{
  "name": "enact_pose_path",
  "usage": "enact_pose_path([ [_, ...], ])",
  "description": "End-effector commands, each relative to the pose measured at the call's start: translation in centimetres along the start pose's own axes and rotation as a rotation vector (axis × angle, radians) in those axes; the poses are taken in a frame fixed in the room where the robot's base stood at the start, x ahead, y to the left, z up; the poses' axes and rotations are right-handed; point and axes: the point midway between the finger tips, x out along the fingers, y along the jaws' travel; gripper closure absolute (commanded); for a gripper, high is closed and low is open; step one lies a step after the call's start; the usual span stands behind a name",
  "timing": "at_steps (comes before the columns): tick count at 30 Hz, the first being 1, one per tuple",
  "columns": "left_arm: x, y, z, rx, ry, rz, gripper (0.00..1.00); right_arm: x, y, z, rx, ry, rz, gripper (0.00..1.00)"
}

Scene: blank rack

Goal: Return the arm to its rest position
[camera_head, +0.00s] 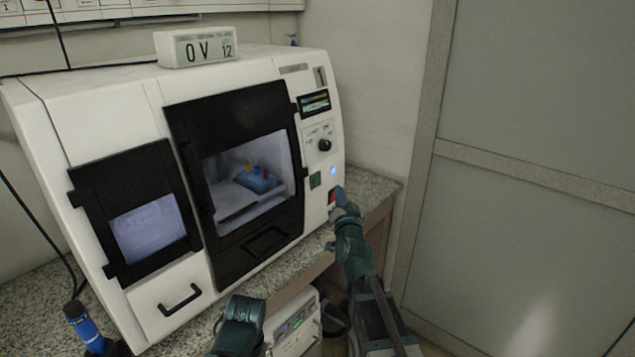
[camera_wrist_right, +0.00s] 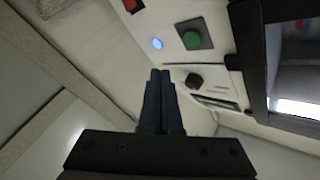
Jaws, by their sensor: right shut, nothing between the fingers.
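My right arm reaches up from the bottom of the head view. Its gripper (camera_head: 343,197) is at the lower right of the white machine's front, close to the red switch (camera_head: 333,196). In the right wrist view the two dark fingers (camera_wrist_right: 160,74) are together with nothing between them, in front of the control panel. I cannot tell whether they touch the machine. A teal part of my own body shows at the bottom of the head view. My left gripper is not seen.
The white machine (camera_head: 130,105) stands on a speckled counter (camera_head: 368,187). Its panel has a green button (camera_wrist_right: 193,40), lit blue light (camera_wrist_right: 157,43) and dark knob (camera_wrist_right: 193,81). The dark-framed door (camera_head: 190,105) is closed, with a blue object (camera_head: 258,180) inside.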

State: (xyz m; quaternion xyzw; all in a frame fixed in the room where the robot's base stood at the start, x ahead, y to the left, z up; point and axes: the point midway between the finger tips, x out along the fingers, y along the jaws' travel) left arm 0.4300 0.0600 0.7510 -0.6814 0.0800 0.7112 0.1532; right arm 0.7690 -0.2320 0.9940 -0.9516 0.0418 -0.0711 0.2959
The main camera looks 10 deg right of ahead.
Motion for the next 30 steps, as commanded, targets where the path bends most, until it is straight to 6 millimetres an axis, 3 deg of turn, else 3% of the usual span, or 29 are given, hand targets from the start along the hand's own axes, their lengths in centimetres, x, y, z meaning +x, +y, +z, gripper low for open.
enact_pose_path([
  [13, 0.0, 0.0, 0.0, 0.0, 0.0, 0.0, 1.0, 0.0, 0.0, 0.0, 0.0, 0.0, 0.0, 1.0],
  [16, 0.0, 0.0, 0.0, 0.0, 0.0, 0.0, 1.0, -0.3, -0.4, 0.9, -0.011, -0.034, -0.003, 1.0],
  [20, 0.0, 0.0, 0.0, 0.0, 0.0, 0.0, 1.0, -2.0, -2.1, 5.9, -0.075, -0.214, -0.013, 1.0],
  [23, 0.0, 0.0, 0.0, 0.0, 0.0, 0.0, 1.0, -5.2, -3.5, 11.8, -0.166, -0.443, -0.018, 1.0],
  [27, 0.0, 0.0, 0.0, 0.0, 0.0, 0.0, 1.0, -11.6, -4.2, 19.0, -0.321, -0.773, -0.008, 1.0],
  [30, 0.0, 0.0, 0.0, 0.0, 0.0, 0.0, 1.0, -17.1, -3.7, 22.7, -0.439, -0.999, 0.012, 1.0],
])
